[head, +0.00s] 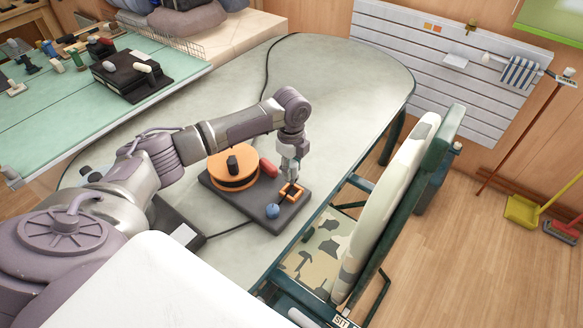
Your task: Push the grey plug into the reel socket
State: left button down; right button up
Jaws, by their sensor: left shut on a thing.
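My left gripper (290,180) points down over the front right of a dark board (245,212). It is shut on what looks like the grey plug, which is mostly hidden by the fingers. An orange square frame (292,193) on the board is right at the fingertips; I cannot tell whether the plug touches it. An orange reel (234,166) with a dark knob on top sits at the board's left. I cannot make out for sure which part is the reel socket. My right gripper is out of view.
A red piece (268,167) lies beside the reel, and a blue ball (272,211) sits at the board's front edge. The board rests on a grey table (340,85), clear toward the back. A camouflage-seat chair (385,200) stands close on the right. A dark cable crosses the table.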

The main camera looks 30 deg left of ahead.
aim_at(291, 194)
pick_arm(q)
jog(key=shift+r, duration=0.1)
jog(key=shift+p, duration=0.6)
notch_tip(291, 194, down, 2)
jog(key=shift+f+b, duration=0.2)
jog(key=shift+b, duration=0.45)
jog(key=shift+f, duration=0.65)
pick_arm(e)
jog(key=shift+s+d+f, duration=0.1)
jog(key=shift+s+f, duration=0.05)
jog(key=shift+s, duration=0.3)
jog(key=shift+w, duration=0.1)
pick_arm(q)
jog(key=shift+f, duration=0.15)
jog(key=shift+f, duration=0.25)
jog(key=shift+f+b, duration=0.85)
jog(key=shift+f, duration=0.5)
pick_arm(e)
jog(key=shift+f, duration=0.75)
